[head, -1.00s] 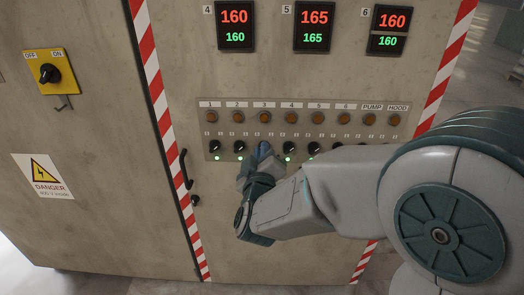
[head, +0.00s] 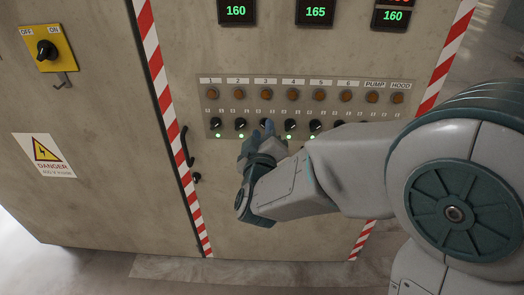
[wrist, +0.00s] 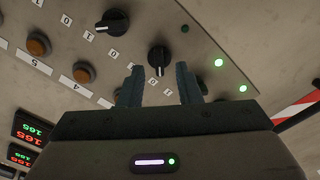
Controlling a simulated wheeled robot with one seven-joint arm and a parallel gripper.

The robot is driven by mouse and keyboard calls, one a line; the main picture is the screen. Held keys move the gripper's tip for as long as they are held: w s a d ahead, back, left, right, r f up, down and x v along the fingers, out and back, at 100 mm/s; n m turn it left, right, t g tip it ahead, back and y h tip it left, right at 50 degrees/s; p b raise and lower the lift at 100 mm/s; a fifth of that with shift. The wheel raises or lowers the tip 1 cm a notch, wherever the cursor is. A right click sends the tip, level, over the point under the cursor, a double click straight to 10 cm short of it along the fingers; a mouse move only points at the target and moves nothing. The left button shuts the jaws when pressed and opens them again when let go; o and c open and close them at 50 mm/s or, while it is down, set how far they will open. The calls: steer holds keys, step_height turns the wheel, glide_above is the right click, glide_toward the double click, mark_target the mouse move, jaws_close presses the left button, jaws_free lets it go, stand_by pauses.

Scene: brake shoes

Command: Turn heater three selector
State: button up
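The heater three selector (wrist: 158,57) is a black knob with a white pointer line, seen beyond my fingertips in the wrist view. Its pointer is turned toward its 0 side, and the lamp beside it (wrist: 185,29) is dark. My gripper (wrist: 158,85) is open, with one finger to each side of the knob in the picture. I cannot tell whether the fingers touch it or reach around it. In the head view my gripper (head: 261,131) is at the panel below the button marked 3 (head: 265,95) and hides that selector.
The heater four selector (wrist: 113,22) is close beside, turned differently. Selectors one (head: 216,124) and two (head: 240,124) lie left of my gripper, with green lamps lit below. A black door handle (head: 186,146) stands out at the left. Displays (head: 315,12) are above.

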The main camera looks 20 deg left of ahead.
steer(key=b+v, duration=0.5)
steer(key=v, duration=0.7)
steer(key=shift+s+b, duration=0.3)
steer(key=shift+d, duration=0.1)
steer(key=w+d+r+m+g+y+p, duration=0.1)
steer(key=w+d+r+m+g+p, duration=0.2)
steer(key=p, duration=0.4)
steer(key=w+d+r+g+p, duration=0.2)
steer(key=d+r+g+p, duration=0.1)
steer(key=r+p, duration=0.3)
steer(key=s+d+r+m+g+h+p, duration=0.2)
steer(key=s+d+m+g+p, duration=0.2)
steer(key=d, duration=0.6)
steer(key=s+d+r+m+g+h+p, duration=0.3)
steer(key=s+d+m+g+p, duration=0.1)
steer(key=d+p, duration=0.5)
steer(key=shift+s+d+r+m+g, duration=0.25)
steer(key=shift+s+d+m+g, duration=0.2)
steer(key=shift+s+d, duration=0.65)
